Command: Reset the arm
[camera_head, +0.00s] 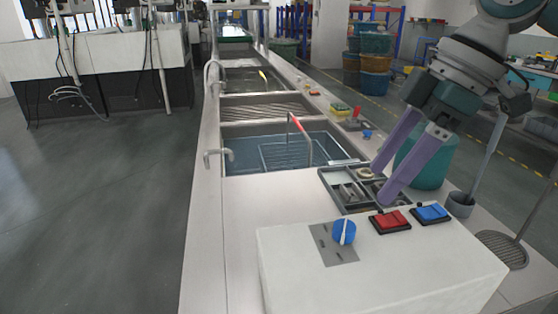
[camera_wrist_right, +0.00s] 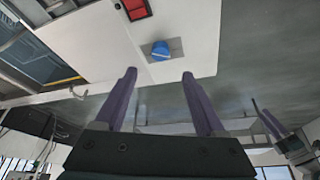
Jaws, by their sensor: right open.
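My right gripper (camera_head: 382,188) comes in from the upper right in the head view. Its two purple fingers are spread apart with nothing between them, above the grey parts tray (camera_head: 333,180) and behind the red switch (camera_head: 390,221). In the right wrist view the open fingers (camera_wrist_right: 160,76) show against the white control box (camera_wrist_right: 190,30), with the blue knob (camera_wrist_right: 160,50) beyond the gap between the tips. The blue knob (camera_head: 344,232) and the blue switch (camera_head: 431,213) are also on the box in the head view.
A sink with blue liquid (camera_head: 240,150) holds a basket with a red-tipped handle (camera_head: 294,122). A teal bin (camera_head: 432,165) stands behind my right gripper. A grey cup (camera_head: 460,205) and a round strainer (camera_head: 500,248) are at the right. The floor at left is clear.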

